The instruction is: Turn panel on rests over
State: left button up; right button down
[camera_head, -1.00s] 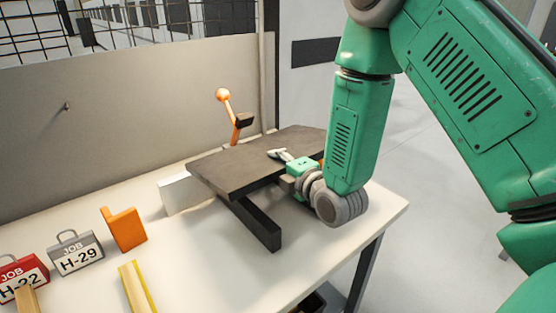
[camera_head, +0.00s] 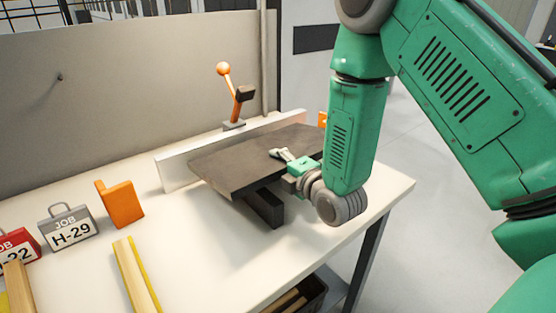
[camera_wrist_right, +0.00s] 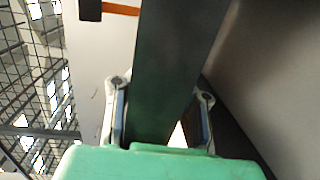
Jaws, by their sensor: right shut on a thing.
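The dark grey panel (camera_head: 245,162) lies roughly flat above the table, over a dark bar-like rest (camera_head: 264,207) that sticks out below its front edge. I cannot tell whether the panel touches the rest. My right gripper (camera_head: 287,158) is shut on the panel's right front edge, with one pale finger on the top face. In the right wrist view the panel (camera_wrist_right: 178,60) runs as a dark band between the two fingers of the gripper (camera_wrist_right: 160,92). Any other rest is hidden under the panel. My left gripper is not in view.
A white fence (camera_head: 176,173) stands behind the panel, with an orange-knobbed lever (camera_head: 238,100) beyond it. An orange block (camera_head: 120,204), job tags (camera_head: 70,232) and a yellow-edged strip (camera_head: 135,275) are at left. The table's front (camera_head: 215,265) is clear.

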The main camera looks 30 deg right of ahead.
jog(key=shift+d+r, duration=0.1)
jog(key=c, duration=1.3)
grip_release()
jog(key=shift+d, duration=0.2)
jog(key=shift+c, duration=0.2)
jog(key=shift+s+a+f, duration=0.1)
jog(key=shift+s+f, duration=0.05)
jog(key=shift+f, duration=0.05)
jog(key=s+r, duration=0.1)
jog(key=s, duration=0.5)
jog(key=shift+s, duration=0.4)
